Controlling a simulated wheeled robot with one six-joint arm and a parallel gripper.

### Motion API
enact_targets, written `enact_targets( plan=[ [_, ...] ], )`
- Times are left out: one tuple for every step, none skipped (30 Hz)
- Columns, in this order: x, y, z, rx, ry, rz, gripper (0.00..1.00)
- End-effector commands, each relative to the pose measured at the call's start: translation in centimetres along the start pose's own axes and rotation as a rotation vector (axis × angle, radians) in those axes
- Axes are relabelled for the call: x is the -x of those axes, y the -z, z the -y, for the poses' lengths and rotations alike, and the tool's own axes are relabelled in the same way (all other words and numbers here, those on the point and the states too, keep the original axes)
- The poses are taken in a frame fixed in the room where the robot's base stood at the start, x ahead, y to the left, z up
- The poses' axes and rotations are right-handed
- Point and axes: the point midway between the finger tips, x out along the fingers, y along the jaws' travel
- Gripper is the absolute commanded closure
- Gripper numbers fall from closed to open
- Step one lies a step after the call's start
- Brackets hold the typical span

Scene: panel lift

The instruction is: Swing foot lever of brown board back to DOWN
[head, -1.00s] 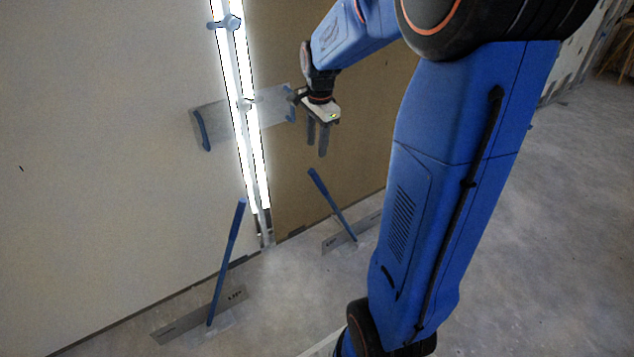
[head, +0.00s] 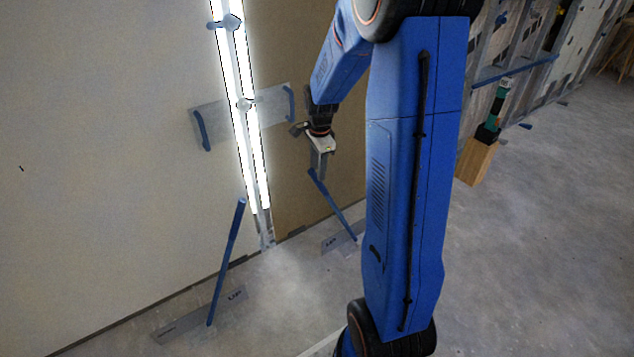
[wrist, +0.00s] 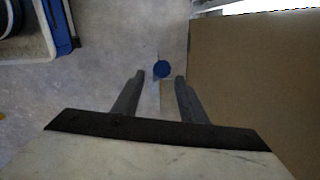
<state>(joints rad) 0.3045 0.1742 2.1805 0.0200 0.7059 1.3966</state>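The brown board (head: 300,190) stands upright right of the lit gap; it fills the right of the wrist view (wrist: 255,85). My gripper (head: 320,174) points down at the lever's top end. In the wrist view the fingers (wrist: 160,78) are apart, and the lever's round blue end (wrist: 161,69) shows between their tips. I cannot tell whether they touch it.
A pale board (head: 110,140) stands left, with its own blue lever (head: 226,262) and floor plate (head: 178,328). A grey plate with blue handles (head: 215,122) spans the lit gap. A green tool (head: 495,108) sits on a wooden block (head: 476,162) at right.

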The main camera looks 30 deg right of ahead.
Motion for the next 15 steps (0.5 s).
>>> enact_targets(
  plan=[
    [-1.1,0.0,-0.1,0.0,-0.005,0.001,0.61],
    [-1.6,0.0,-0.1,0.0,-0.005,0.001,0.61],
    [-2.2,0.0,-0.1,0.0,-0.005,0.001,0.61],
    [-2.7,0.0,-0.1,0.0,-0.003,0.001,0.61],
    [-3.2,0.0,-0.1,0.0,-0.004,0.001,0.61],
    [-3.8,0.0,-0.1,0.0,-0.004,0.001,0.61],
    [-4.2,0.0,-0.1,0.0,-0.003,0.0,0.61],
    [-4.6,0.0,-0.1,0.0,-0.003,0.0,0.61],
    [-5.0,0.0,-0.1,0.0,-0.003,0.001,0.61],
    [-5.4,0.0,-0.1,0.0,-0.003,0.0,0.61],
    [-5.6,0.0,-0.1,0.0,-0.003,0.0,0.61],
    [-5.9,0.0,-0.1,0.0,-0.002,0.0,0.61],
    [-6.1,0.0,-0.1,0.0,-0.002,0.0,0.61],
    [-6.3,0.0,-0.1,0.0,-0.002,0.0,0.61],
    [-6.4,0.0,-0.1,0.0,-0.001,0.0,0.61]
  ],
)
